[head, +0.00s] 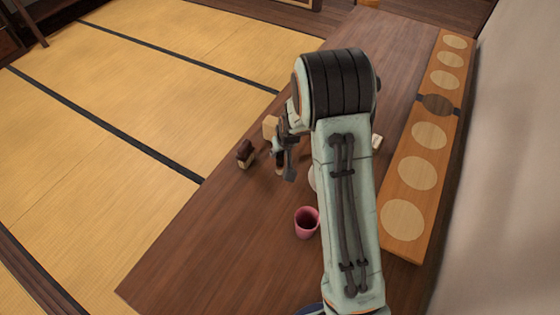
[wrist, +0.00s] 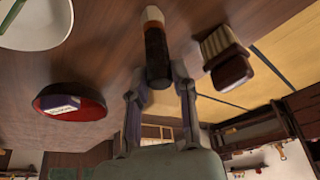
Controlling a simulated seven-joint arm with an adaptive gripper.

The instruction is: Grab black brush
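A slim upright-looking piece with a black shaft (wrist: 157,50), a brown band and a cream end lies in front of my gripper (wrist: 160,92) in the wrist view. Its near black end is close to the gap between the two spread fingers, and I cannot tell whether they touch it. A dark brown block-shaped brush with pale bristles (wrist: 228,58) is right of the fingers, apart from them. It also shows in the head view (head: 245,153), left of my gripper (head: 284,166). The gripper hangs low over the table, partly hidden by my arm.
A pink cup (head: 306,223) stands on the dark wooden table (head: 215,245). A long board with pale discs (head: 391,240) lies at the right by the wall. The wrist view shows a red-and-dark bowl (wrist: 97,103) and a white bowl (wrist: 40,38). The table's near left is clear.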

